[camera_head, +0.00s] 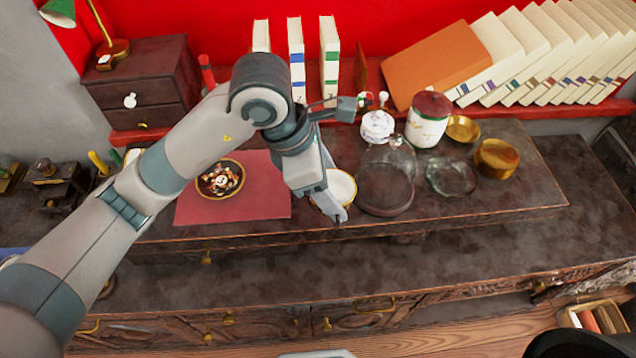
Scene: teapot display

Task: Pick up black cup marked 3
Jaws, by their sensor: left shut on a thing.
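My left gripper (336,211) reaches down to the upper shelf of the dark cabinet, just right of the red mat. It is shut on a small round cup (342,186) with a pale inside, which shows partly behind and beside the fingers. The cup's outer wall is mostly hidden by the gripper, so I cannot read a number or tell its outer colour. I cannot tell whether the cup touches the shelf. My right gripper is not in view.
A glass dome (386,182), a glass dish (452,177), a white jar with a dark red lid (428,120) and a brass pot (496,158) stand right of the cup. A patterned bowl (221,179) sits on the red mat (250,205). The lower ledge (400,275) is clear.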

